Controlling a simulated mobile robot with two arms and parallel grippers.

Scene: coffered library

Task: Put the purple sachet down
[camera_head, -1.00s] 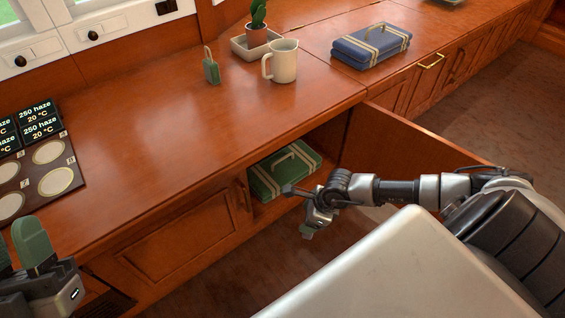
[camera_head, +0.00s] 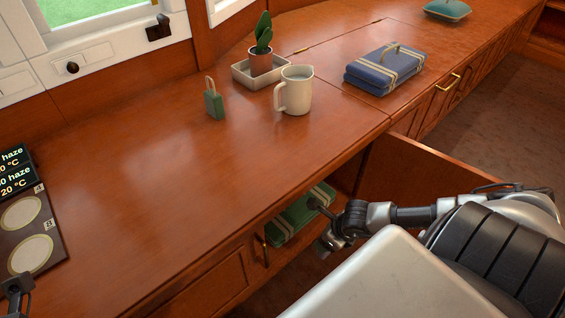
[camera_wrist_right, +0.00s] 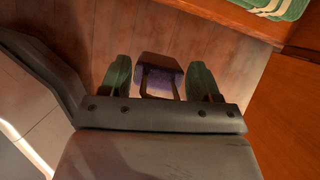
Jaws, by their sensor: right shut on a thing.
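The purple sachet (camera_wrist_right: 160,72) shows in the right wrist view between the two green fingertips of my right gripper (camera_wrist_right: 160,82). The gripper is shut on it, above a reddish-brown floor. In the head view my right gripper (camera_head: 325,245) is in front of the open cabinet, low beside the green case; the sachet is hidden there. Only a dark bit of my left gripper (camera_head: 16,290) shows at the bottom left corner, its fingers out of the picture.
A green case (camera_head: 300,213) lies in the open cabinet, whose door (camera_head: 425,170) stands to the right. On the wooden counter (camera_head: 130,175) are a green padlock-shaped thing (camera_head: 214,104), a cream mug (camera_head: 296,92), a potted cactus (camera_head: 261,60) and a blue case (camera_head: 384,70). The counter's left middle is clear.

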